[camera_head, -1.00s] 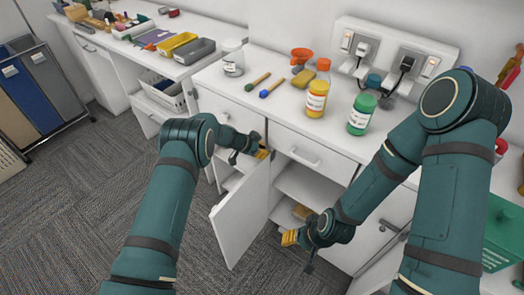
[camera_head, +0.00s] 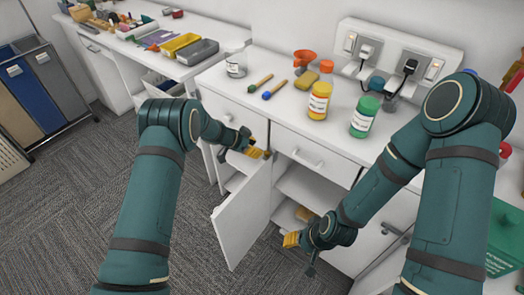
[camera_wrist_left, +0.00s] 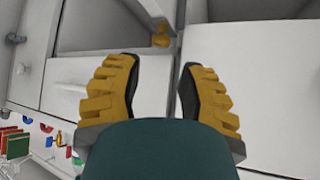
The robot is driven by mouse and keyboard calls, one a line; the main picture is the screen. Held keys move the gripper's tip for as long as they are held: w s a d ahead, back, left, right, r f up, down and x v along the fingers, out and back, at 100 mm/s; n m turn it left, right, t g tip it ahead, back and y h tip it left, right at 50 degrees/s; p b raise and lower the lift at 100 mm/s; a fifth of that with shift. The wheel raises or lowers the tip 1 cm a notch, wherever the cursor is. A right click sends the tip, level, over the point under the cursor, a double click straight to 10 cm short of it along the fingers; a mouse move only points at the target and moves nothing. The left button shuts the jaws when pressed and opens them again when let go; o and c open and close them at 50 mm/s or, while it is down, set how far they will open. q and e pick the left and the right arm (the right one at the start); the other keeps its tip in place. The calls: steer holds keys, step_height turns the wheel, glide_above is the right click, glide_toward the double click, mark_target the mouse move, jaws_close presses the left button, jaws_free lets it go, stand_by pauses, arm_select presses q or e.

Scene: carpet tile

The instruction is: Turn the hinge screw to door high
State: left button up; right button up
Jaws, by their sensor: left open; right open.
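A small brass-coloured piece, which looks like the hinge screw (camera_wrist_left: 160,40), sits at a cabinet edge in the left wrist view, beyond my fingertips and roughly between them. In the head view, my left gripper (camera_head: 256,152) is at the top of the open white cabinet door (camera_head: 243,222), by the cabinet frame. The left wrist view shows its yellow fingers (camera_wrist_left: 158,78) spread, with nothing between them. In the head view the screw is hard to tell from the fingertips. My right gripper (camera_head: 291,240) is open and low, in front of the open cabinet.
The open cabinet (camera_head: 297,190) has a shelf inside. The counter above holds a yellow bottle (camera_head: 319,101), a green-capped bottle (camera_head: 364,116), a glass jar (camera_head: 235,64) and two brushes. A closed drawer (camera_head: 306,158) is right of my left gripper. Carpet floor lies left of the door.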

arm_select(q)
steer(key=v, duration=0.5)
steer(key=shift+a+r, duration=0.1)
steer(key=shift+a, duration=0.05)
